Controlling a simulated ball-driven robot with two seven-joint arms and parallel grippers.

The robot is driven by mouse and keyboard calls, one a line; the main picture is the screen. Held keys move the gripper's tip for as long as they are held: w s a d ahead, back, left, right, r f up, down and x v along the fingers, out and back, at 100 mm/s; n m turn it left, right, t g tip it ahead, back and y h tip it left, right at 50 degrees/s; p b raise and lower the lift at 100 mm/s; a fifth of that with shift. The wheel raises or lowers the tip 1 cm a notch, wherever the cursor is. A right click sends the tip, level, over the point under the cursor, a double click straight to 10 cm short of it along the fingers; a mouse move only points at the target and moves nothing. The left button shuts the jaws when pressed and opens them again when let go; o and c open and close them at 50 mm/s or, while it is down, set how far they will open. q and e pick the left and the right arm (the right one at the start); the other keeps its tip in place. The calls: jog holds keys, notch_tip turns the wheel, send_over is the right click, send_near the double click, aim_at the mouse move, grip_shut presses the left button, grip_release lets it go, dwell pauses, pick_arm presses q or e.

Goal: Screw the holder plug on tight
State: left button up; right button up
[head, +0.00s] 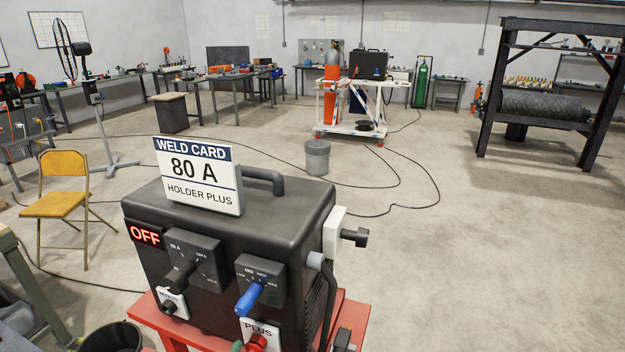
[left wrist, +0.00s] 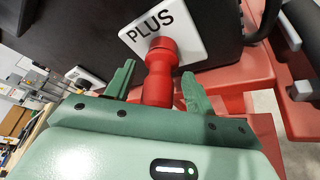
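The red holder plug (left wrist: 161,78) sits in the socket of the white PLUS plate (left wrist: 185,28) on the welder's front. It also shows at the bottom edge of the head view (head: 257,343). My left gripper (left wrist: 158,75) is open, with one green finger on each side of the plug. Gaps seem to show between plug and fingers. How deep the plug is seated cannot be told. In the head view only a bit of green shows beside the plug. My right gripper is not in view.
The black welder (head: 235,225) stands on a red stand (head: 150,318). Its display (head: 145,234) reads OFF. A weld card (head: 198,175) on top reads 80 A, HOLDER PLUS. A dial (head: 195,258) and a blue-handled switch (head: 250,298) sit above the plug. Cables cross the floor behind.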

pick_arm(q)
jog(key=shift+a, duration=0.1)
jog(key=p+v, duration=0.5)
jog(key=v, duration=0.2)
dwell(0.4)
